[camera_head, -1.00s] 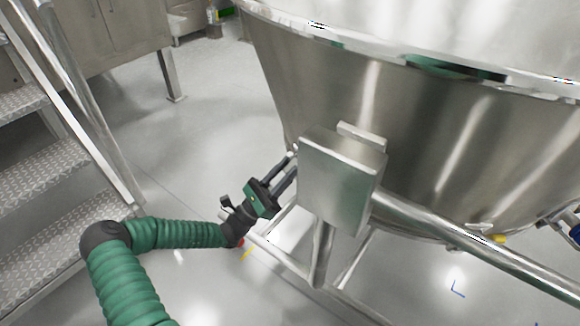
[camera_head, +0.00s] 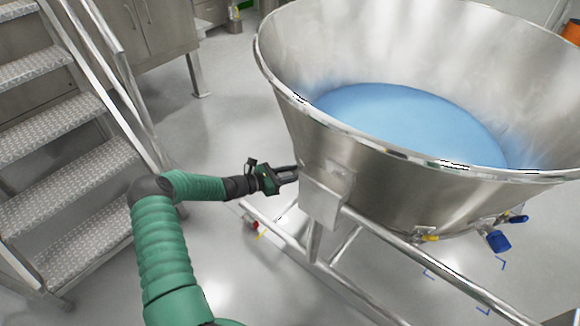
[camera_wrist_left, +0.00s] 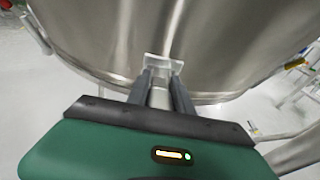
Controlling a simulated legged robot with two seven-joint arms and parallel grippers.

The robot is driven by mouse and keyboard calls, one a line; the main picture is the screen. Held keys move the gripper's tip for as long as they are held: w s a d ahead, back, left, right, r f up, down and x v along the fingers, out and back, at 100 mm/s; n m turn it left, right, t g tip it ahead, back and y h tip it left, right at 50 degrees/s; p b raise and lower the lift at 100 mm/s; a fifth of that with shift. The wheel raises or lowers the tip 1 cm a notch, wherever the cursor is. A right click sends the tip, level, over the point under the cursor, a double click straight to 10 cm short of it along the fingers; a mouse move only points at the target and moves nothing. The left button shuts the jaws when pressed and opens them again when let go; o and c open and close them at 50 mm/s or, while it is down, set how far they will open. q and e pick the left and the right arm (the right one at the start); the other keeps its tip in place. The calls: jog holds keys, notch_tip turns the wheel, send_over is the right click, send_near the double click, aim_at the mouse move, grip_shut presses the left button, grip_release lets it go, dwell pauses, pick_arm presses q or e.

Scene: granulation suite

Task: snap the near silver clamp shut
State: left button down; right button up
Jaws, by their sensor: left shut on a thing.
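My left gripper (camera_head: 296,174) reaches the near left side of the steel bowl (camera_head: 400,185), beside a silver box-like bracket. In the left wrist view its two dark fingers (camera_wrist_left: 161,80) are close together on a small silver piece, which looks like the near silver clamp (camera_wrist_left: 164,64), against the bowl wall. In the head view the clamp is too small and hidden to make out. I cannot tell whether the clamp is fully closed. My right gripper is not in view.
The bowl holds blue material (camera_head: 405,115). The silver bracket (camera_head: 322,203) and frame rails (camera_head: 415,255) stand close below my gripper. A blue handle (camera_head: 497,241) is at the right. Metal steps (camera_head: 70,150) are at the left; floor lies between.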

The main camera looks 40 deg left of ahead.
pick_arm(q)
jog(key=g+p, duration=0.1)
jog(key=p, duration=0.1)
jog(key=r+g+y+p, duration=0.1)
jog(key=g+p, duration=0.1)
jog(key=p, duration=0.1)
jog(key=w+r+g+y+p, duration=0.1)
jog(key=p, duration=0.2)
jog(key=shift+d+g, duration=0.25)
jog(key=shift+g, duration=0.05)
jog(key=shift+w+f+g+y+p, duration=0.25)
jog(key=shift+g+y+p, duration=0.5)
jog(key=shift+p, duration=0.65)
jog(key=shift+d+g, duration=0.1)
jog(key=shift+g, duration=0.15)
jog(key=c, duration=1.4)
grip_release()
jog(key=shift+o, duration=1.4)
jog(key=shift+w+f, duration=0.1)
jog(key=shift+f, duration=0.15)
jog(key=shift+r, duration=0.1)
